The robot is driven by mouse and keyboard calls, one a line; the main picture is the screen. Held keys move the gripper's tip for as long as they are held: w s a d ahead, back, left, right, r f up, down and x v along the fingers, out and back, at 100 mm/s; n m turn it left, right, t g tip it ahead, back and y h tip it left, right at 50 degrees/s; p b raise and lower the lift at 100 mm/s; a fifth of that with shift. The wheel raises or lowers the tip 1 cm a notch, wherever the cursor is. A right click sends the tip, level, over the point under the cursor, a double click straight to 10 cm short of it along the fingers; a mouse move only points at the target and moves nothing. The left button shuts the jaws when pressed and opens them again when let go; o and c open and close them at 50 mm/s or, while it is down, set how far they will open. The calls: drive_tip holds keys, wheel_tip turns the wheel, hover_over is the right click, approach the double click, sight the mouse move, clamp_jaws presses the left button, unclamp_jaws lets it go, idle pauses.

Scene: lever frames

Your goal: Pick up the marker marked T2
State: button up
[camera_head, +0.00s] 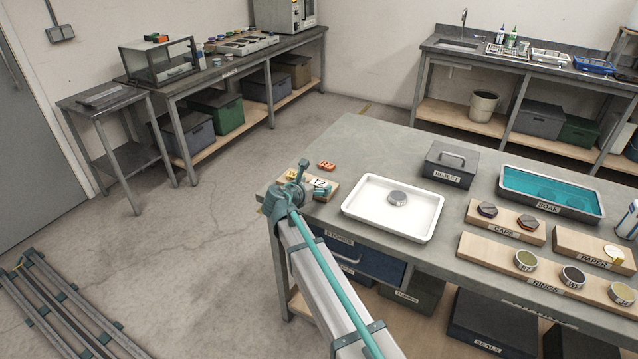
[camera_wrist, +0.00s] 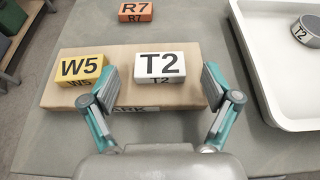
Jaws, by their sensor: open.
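The marker marked T2 (camera_wrist: 160,66) is a white block with black lettering, lying on a wooden board (camera_wrist: 150,98). It shows partly in the head view (camera_head: 318,183), beside my arm. My gripper (camera_wrist: 162,82) is open and empty, with one finger on either side of T2's near part. The fingers look apart from the block; their height above the board is hard to tell. A yellow marker marked W5 (camera_wrist: 82,69) sits on the same board, just left of my left finger. In the head view my gripper (camera_head: 309,190) is largely hidden by my arm.
An orange marker R7 (camera_wrist: 136,11) lies on the table behind the board. A white tray (camera_head: 356,208) stands to the right, holding a grey round piece (camera_head: 397,198) labelled T2 in the wrist view. A dark reject box (camera_head: 449,164) stands farther back.

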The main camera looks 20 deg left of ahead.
drive_tip(key=shift+w+f, duration=0.2)
drive_tip(key=shift+w, duration=0.4)
drive_tip(key=c, duration=1)
drive_tip(key=shift+r, duration=0.15)
